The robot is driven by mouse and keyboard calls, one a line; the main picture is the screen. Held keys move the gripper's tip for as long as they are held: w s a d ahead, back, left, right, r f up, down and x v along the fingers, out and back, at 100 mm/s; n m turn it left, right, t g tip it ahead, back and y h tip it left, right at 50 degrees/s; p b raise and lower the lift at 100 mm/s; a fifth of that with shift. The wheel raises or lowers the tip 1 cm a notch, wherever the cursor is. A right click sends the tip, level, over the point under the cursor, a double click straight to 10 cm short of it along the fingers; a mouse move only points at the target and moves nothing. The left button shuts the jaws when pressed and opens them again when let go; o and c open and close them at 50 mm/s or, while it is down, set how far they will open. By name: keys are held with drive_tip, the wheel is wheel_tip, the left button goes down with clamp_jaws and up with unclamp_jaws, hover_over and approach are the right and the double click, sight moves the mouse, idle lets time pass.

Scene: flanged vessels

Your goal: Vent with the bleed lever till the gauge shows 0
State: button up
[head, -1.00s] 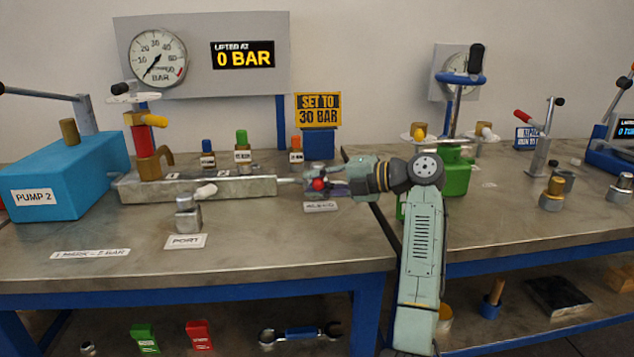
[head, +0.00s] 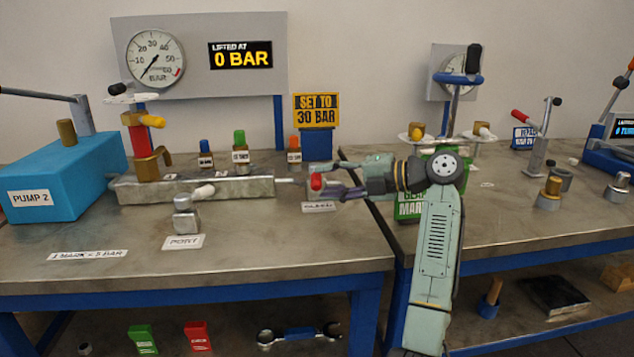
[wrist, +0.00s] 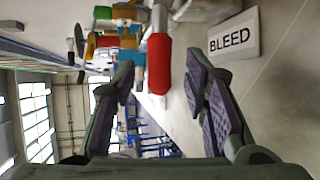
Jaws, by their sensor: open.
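The red bleed lever (head: 316,182) sits at the right end of the metal manifold block (head: 245,187), behind its label (head: 319,207). In the wrist view the red grip (wrist: 158,65) lies between my fingers, with the BLEED label (wrist: 233,40) to its right. My gripper (head: 338,180) is open around the lever, with gaps on both sides in the wrist view (wrist: 163,88). The round gauge (head: 155,58) has its needle pointing to the lower left, near the bottom of the scale. The display (head: 241,55) beside it reads LIFTED AT 0 BAR.
A blue PUMP 2 (head: 65,180) stands at the left. A sign (head: 317,108) reads SET TO 30 BAR. A green block (head: 411,207) is close behind my arm.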

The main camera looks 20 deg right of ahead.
drive_tip(key=v, duration=0.8)
drive_tip(key=shift+c, duration=0.5)
